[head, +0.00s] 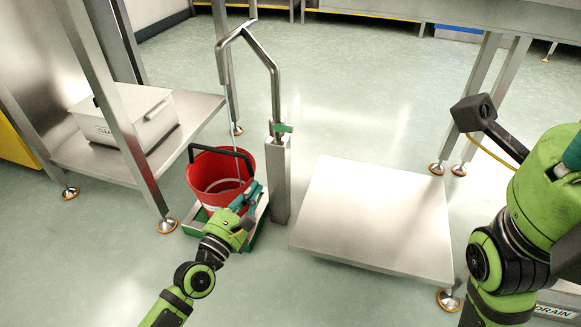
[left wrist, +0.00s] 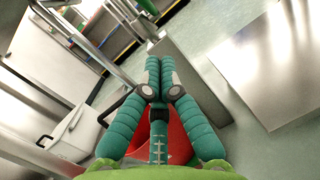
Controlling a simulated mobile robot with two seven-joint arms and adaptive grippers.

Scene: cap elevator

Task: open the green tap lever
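The green tap lever (head: 284,127) is a small green piece on top of the grey square post (head: 281,180), at the foot of the bent steel tap pipe (head: 262,55). My left gripper (head: 245,197) is below the lever, beside the post and over the right side of the red bucket. Its teal fingers (left wrist: 158,88) come together with nothing visible between them. My right gripper shows only as a teal part (head: 573,155) at the right edge; its fingertips are hidden.
The red bucket (head: 209,180) with a black handle stands in a green-edged tray (head: 190,222) under the pipe. A low steel platform (head: 375,220) lies right of the post. A steel shelf (head: 75,155) with a white box (head: 145,110) stands left. Open floor (head: 340,95) lies behind.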

